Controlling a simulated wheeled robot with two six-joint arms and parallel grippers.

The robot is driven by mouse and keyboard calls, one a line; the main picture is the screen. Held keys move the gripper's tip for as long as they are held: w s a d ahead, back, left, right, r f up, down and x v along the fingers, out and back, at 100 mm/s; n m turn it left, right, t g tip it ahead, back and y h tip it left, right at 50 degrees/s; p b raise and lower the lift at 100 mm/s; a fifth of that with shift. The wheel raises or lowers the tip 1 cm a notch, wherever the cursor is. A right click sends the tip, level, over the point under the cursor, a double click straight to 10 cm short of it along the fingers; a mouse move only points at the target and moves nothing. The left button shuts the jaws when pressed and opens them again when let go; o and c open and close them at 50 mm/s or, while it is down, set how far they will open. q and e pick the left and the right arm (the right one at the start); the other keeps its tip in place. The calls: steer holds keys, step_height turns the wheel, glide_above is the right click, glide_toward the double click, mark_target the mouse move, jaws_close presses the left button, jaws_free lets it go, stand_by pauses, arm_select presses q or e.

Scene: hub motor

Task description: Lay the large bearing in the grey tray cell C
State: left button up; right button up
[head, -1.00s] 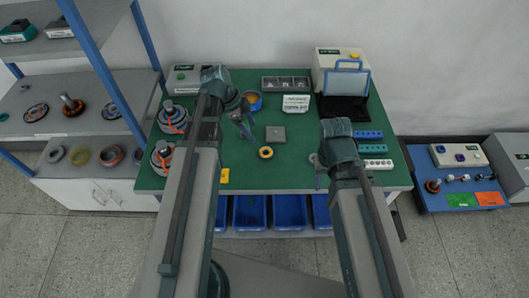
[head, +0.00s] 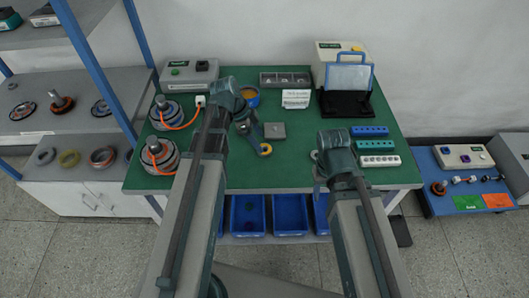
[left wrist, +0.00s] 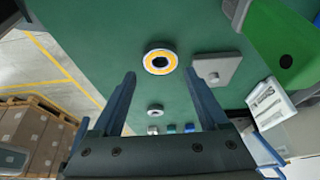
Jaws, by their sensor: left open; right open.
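The large bearing, a ring with a yellow-orange face (head: 266,149), lies flat on the green table mat. It also shows in the left wrist view (left wrist: 149,64), beyond and between the fingertips. My left gripper (head: 255,136) is open and empty just above and beside the bearing; its spread fingers show in the left wrist view (left wrist: 161,78). The grey tray (head: 285,74) with its row of cells lies at the back of the table; the cell letters are too small to read. My right gripper (head: 317,177) is open at the front right of the mat, its fingers partly hidden.
A grey square block (head: 275,130) lies close behind the bearing. A smaller silver ring (left wrist: 155,110) lies nearer the right gripper. A blue round container (head: 249,97), white sign (head: 296,99) and black stand (head: 347,104) are behind. Blue, teal and white hole blocks (head: 370,131) stand right.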

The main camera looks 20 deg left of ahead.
mark_target(265, 151)
arm_select(q)
steer(key=b+x, duration=0.2)
steer(key=x, duration=0.1)
steer(key=b+x, duration=0.1)
steer(key=shift+a+f, duration=0.3)
steer(key=shift+r, duration=0.1)
jaws_close()
